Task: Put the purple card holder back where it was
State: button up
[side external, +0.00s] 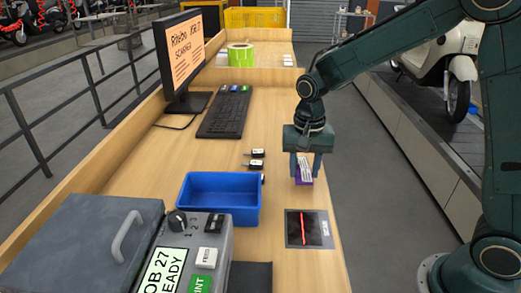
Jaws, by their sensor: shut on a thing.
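The purple card holder (305,180) shows between the fingers of my gripper (305,174), with a white face with lines on it and a purple lower edge. My gripper is shut on it and points down over the right side of the wooden bench. The card holder is just behind the black scanner plate (312,229) with its red line. I cannot tell whether its lower edge touches the bench.
A blue tray (186,208) stands to the left of my gripper. Small black-and-white items (257,154) lie behind the tray. A keyboard (225,115) and monitor (181,60) stand farther back. A grey control box (206,250) is at the front.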

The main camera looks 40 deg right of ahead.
aim_at(304, 175)
jog(key=shift+f, duration=1)
jog(key=shift+f, duration=0.1)
jog(key=o, duration=1)
jog(key=shift+c, duration=0.2)
notch_tip(304, 175, up, 12)
